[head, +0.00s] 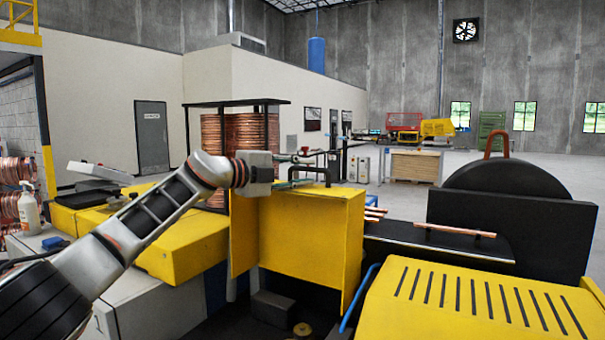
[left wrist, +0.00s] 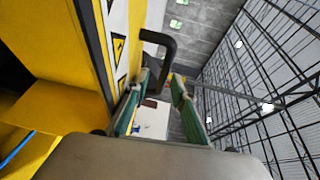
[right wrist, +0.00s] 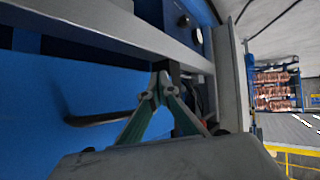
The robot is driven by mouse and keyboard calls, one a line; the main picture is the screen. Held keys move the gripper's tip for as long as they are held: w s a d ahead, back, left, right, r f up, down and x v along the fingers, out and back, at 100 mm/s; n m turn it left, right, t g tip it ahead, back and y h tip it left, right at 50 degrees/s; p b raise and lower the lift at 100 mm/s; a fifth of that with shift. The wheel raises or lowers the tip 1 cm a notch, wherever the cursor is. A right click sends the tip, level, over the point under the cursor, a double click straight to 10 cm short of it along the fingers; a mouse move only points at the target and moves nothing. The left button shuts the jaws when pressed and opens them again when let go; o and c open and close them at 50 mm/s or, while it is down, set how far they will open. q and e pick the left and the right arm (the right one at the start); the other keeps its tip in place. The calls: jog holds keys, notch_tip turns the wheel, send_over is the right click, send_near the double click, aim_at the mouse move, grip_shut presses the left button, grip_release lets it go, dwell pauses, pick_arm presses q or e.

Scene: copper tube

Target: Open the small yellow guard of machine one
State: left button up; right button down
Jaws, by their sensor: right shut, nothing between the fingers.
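The small yellow guard (head: 312,235) is a box-like yellow cover in the middle of the head view. A black bar handle (head: 322,170) stands at its top edge. In the left wrist view, the handle (left wrist: 168,46) bends beside the guard's yellow face (left wrist: 125,35) with warning stickers. My left gripper (left wrist: 161,78) is open, its green fingers apart, with the handle's near end at the fingertips. I cannot tell whether they touch. In the head view, the left gripper (head: 306,183) sits just above the guard's top. My right gripper (right wrist: 158,86) is shut and empty.
A slotted yellow cover (head: 480,305) and a black round-topped housing (head: 515,205) stand at right. Copper tubes (head: 455,230) lie on a dark shelf. A blue cabinet (right wrist: 80,85) with a dark handle is near my right gripper.

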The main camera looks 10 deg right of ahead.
pick_arm(q)
jog(key=shift+a+f, duration=0.1)
jog(key=shift+a, duration=0.05)
jog(key=shift+s+a, duration=0.3)
jog(key=shift+a, duration=0.3)
jog(key=v, duration=1)
jog(key=shift+s, duration=0.25)
